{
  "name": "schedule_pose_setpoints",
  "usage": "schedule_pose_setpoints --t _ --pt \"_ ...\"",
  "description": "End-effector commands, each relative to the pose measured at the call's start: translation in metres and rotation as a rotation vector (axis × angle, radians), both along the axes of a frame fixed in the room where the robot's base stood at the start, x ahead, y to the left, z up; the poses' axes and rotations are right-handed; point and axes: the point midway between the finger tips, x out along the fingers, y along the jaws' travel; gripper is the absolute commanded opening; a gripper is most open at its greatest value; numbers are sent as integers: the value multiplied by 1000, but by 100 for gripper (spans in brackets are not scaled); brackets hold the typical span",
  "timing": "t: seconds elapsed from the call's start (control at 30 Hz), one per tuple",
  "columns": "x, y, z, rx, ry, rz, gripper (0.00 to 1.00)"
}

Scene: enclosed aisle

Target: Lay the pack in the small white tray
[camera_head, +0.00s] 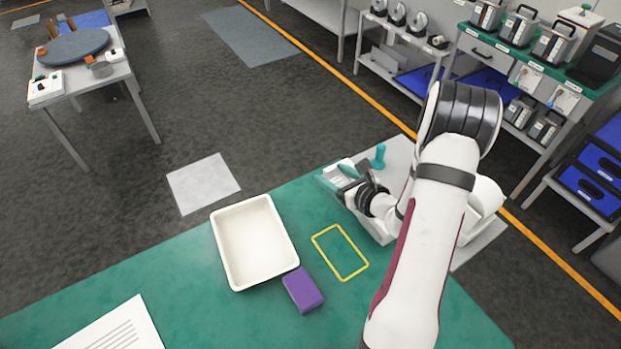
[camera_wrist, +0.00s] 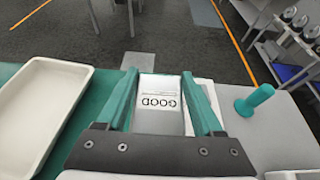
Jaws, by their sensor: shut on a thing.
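My gripper (camera_wrist: 162,85) has teal fingers set well apart, shut on a pale pack (camera_wrist: 158,118) with the printed word GOOD facing the wrist camera. In the head view my gripper (camera_head: 341,178) is at the far right end of the green table, beside a grey surface. The pack is partly hidden there by the fingers. A small white tray (camera_head: 219,246), shallow and empty, lies on the green table to the left of my gripper. It also shows at the left of the wrist view (camera_wrist: 75,68).
A purple block (camera_head: 303,290) lies by the tray's near right corner. A yellow outlined rectangle (camera_head: 316,240) on the table is empty. A teal peg (camera_head: 379,157) stands on the grey surface right of my gripper. A printed sheet (camera_head: 118,328) lies at the near left.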

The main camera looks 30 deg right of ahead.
Motion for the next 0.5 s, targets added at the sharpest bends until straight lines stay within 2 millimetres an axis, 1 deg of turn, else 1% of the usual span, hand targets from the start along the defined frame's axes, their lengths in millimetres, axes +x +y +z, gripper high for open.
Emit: schedule_pose_setpoints --t 0.07,0.13,0.17,0.23,0.27,0.37,0.4,0.5 --pt "-10 -9 8 -1 -2 -5 8" --pt "-15 -11 12 -1 -1 0 8" --pt "-17 -9 13 0 0 6 8" --pt "-18 3 15 2 0 31 8" --pt "-18 12 15 3 1 47 8" --pt "-18 47 16 5 2 108 8" --pt "-19 63 17 6 1 136 8" --pt "-23 100 19 5 1 200 8"
